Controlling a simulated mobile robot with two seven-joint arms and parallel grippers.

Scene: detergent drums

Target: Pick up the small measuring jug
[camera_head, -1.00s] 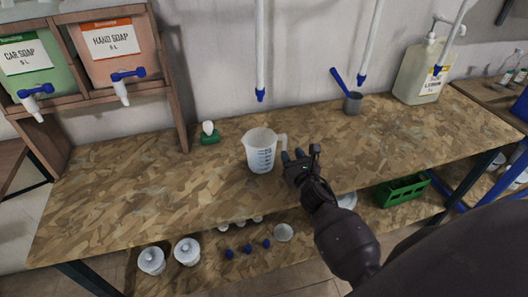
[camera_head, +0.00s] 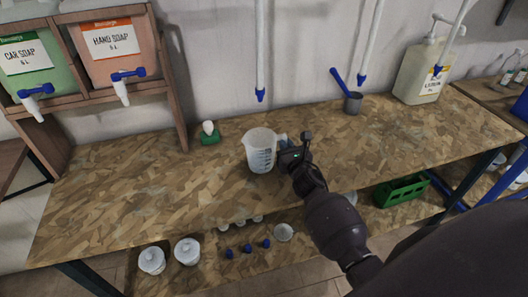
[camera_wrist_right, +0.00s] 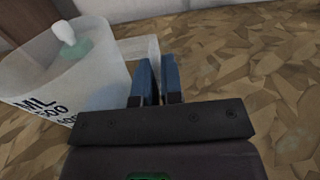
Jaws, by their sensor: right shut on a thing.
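The small measuring jug (camera_head: 260,152) is translucent white with dark scale marks and stands upright on the wooden bench. Its handle points right, toward my right gripper (camera_head: 284,147). In the right wrist view the jug (camera_wrist_right: 62,75) fills the left side, and the blue fingers of my right gripper (camera_wrist_right: 157,80) are close together at its handle (camera_wrist_right: 143,50). The right gripper is shut on the handle; the fingers partly hide it. My left gripper is not in view.
A green-based white item (camera_head: 209,133) stands left of the jug on the bench (camera_head: 130,190). A grey scoop with a blue handle (camera_head: 352,102) is behind right. Soap drums with taps (camera_head: 120,45) are at the left. Dispensing tubes (camera_head: 260,60) hang behind.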

